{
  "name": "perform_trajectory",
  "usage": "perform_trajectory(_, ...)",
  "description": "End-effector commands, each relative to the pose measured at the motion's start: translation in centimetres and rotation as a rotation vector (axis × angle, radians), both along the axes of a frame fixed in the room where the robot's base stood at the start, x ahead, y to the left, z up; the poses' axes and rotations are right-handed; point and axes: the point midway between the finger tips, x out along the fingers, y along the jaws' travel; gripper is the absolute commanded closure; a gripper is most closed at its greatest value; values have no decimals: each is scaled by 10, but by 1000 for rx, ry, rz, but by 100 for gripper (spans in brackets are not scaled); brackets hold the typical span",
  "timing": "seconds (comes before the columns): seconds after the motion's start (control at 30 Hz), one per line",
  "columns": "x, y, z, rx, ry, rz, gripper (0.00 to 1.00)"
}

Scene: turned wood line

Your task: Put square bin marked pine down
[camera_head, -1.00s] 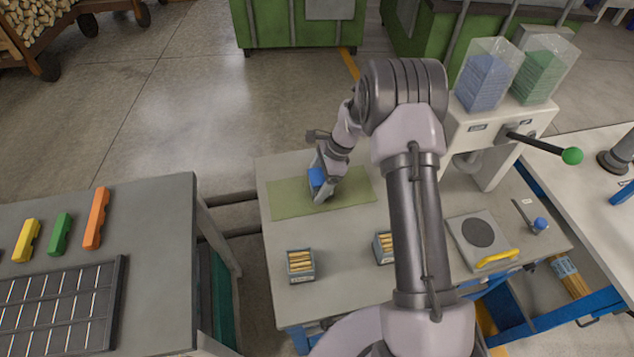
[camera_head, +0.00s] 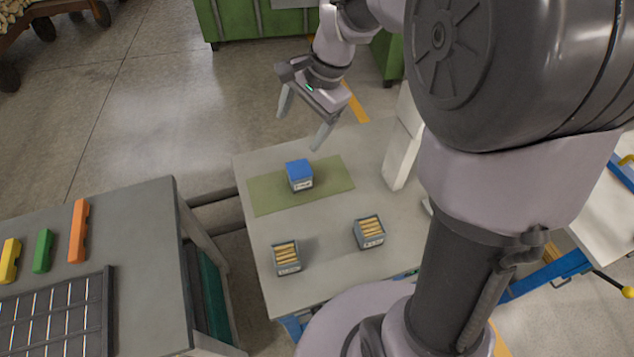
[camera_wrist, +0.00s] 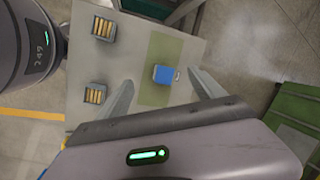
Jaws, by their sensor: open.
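A small square bin (camera_head: 300,182) with blue contents and a light label on its front stands upright on the green mat (camera_head: 265,195). The label's wording is too small for me to read. My gripper (camera_head: 303,125) is open and empty, above and behind the bin, clear of it. In the wrist view the bin (camera_wrist: 164,75) shows between and beyond the two spread fingers, resting on the mat (camera_wrist: 157,94).
Two grey bins of wooden pieces, one at the table's front left (camera_head: 286,266) and one to its right (camera_head: 369,240), stand before the mat. A grey table (camera_head: 150,225) at left holds yellow, green and orange blocks and a black rack. The mat's right part is bare.

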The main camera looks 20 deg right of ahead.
Motion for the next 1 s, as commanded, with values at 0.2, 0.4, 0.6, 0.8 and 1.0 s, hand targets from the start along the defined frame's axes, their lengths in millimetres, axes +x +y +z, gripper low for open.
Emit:
perform_trajectory(0.2,-131,28,69,-185,-291,365,22)
perform_trajectory(0.4,-198,33,63,-304,-441,563,22)
perform_trajectory(0.6,-208,33,59,-327,-466,599,22)
perform_trajectory(0.8,-208,33,54,-325,-464,596,22)
perform_trajectory(1.0,-208,33,-19,-325,-464,595,22)
